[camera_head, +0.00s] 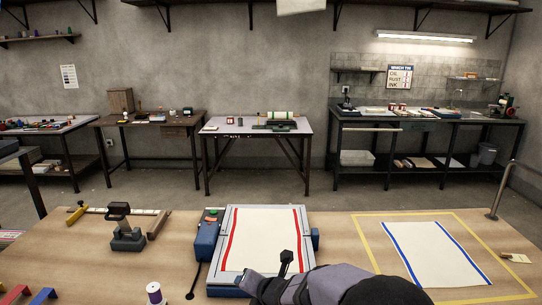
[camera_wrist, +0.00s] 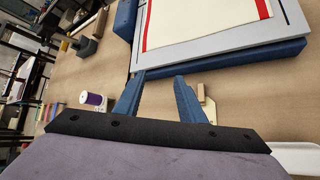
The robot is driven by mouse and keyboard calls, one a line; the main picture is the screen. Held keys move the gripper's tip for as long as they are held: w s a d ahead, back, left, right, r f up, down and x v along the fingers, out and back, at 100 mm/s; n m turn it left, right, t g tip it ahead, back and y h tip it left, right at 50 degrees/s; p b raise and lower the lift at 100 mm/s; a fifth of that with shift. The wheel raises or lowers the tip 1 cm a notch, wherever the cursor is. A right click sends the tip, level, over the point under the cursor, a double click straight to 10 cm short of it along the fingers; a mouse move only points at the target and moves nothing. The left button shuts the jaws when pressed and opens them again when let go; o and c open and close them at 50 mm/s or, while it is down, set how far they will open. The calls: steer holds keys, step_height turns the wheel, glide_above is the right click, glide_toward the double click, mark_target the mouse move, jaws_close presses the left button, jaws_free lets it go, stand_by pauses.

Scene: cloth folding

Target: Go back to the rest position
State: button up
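My gripper (camera_wrist: 160,77) is open in the wrist view, its two blue fingers apart with nothing between them. They point towards the near edge of a grey-and-blue folding board (camera_head: 224,222). A white cloth with red side stripes (camera_head: 262,238) lies flat on this board; a corner of the cloth also shows in the wrist view (camera_wrist: 205,15). In the head view my arm reaches in from the lower right over the board's near edge, and the fingertips cannot be made out there. A second white cloth with blue stripes (camera_head: 435,255) lies flat on the right.
Yellow tape (camera_head: 365,240) frames the blue-striped cloth. A purple spool (camera_head: 155,293) stands at the front left; a black-and-grey tool (camera_head: 127,236) is behind it. A small tag (camera_head: 515,258) lies at the right, near a metal post (camera_head: 503,190). Bare wood lies between board and tape.

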steer(key=s+d+m+g+h+p, duration=0.1)
steer(key=s+d+m, duration=0.2)
steer(key=d+m, duration=0.2)
steer(key=s+d+m+g+h+p, duration=0.1)
steer(key=s+d+m+h, duration=0.1)
steer(key=d+m, duration=0.3)
steer(key=s+d+m+g+h+p, duration=0.1)
steer(key=s+d+m+h, duration=0.1)
steer(key=s+d+m, duration=0.3)
steer(key=shift+d+m, duration=0.6)
steer(key=shift+d, duration=0.15)
steer(key=s+d+m+g+p, duration=0.1)
steer(key=s+d+m+g, duration=0.1)
steer(key=s+m, duration=0.6)
steer(key=s+d+m+g+p, duration=0.1)
steer(key=s+m+g, duration=0.3)
steer(key=s+m, duration=0.4)
steer(key=s+d, duration=0.1)
steer(key=s, duration=0.3)
steer(key=shift+d+r+p, duration=0.2)
steer(key=shift+d+p, duration=0.1)
steer(key=shift+d, duration=0.05)
